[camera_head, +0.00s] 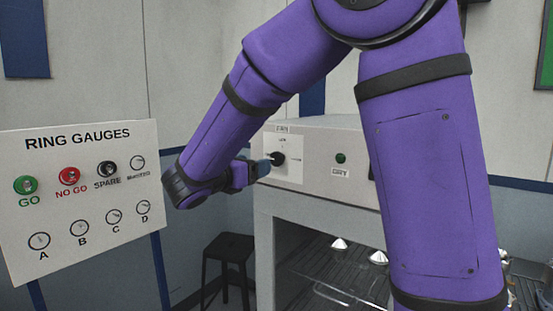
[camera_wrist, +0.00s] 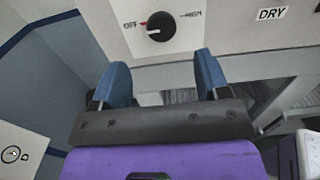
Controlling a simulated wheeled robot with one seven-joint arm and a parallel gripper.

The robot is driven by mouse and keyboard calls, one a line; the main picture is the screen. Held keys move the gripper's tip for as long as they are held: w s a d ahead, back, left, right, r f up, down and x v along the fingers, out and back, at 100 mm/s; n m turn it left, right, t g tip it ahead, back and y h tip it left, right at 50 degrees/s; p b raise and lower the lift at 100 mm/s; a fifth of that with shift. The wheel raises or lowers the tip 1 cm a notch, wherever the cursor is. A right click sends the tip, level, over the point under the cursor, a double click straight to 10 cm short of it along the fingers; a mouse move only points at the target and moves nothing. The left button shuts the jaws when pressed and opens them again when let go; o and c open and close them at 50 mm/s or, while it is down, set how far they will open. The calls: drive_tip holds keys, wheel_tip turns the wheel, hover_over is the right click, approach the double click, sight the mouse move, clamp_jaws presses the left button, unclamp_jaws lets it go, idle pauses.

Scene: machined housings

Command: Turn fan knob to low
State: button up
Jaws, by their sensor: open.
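The fan knob (camera_wrist: 160,27) is round and black on a white plate (camera_wrist: 195,42) on the front of a grey cabinet. In the wrist view, OFF is printed left of it with a small red mark between, and HIGH is at its right. A pale mark on the knob lies on its left side, nearer OFF. The head view also shows the knob (camera_head: 278,159) below a FAN label, with small print above it that is hard to read. My gripper (camera_wrist: 162,72) has its two blue fingers apart and empty, below the knob in the wrist view. My gripper (camera_head: 260,169) is just left of the knob in the head view.
Right of the knob is a green button (camera_head: 340,158) above a DRY label (camera_head: 340,171). A RING GAUGES board (camera_head: 80,200) stands at the left and a dark stool (camera_head: 228,265) below. Metal parts (camera_head: 339,244) sit in the open bay under the cabinet.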

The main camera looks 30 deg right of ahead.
sight(275, 158)
drive_tip(key=x, duration=1)
drive_tip(key=c, duration=0.9)
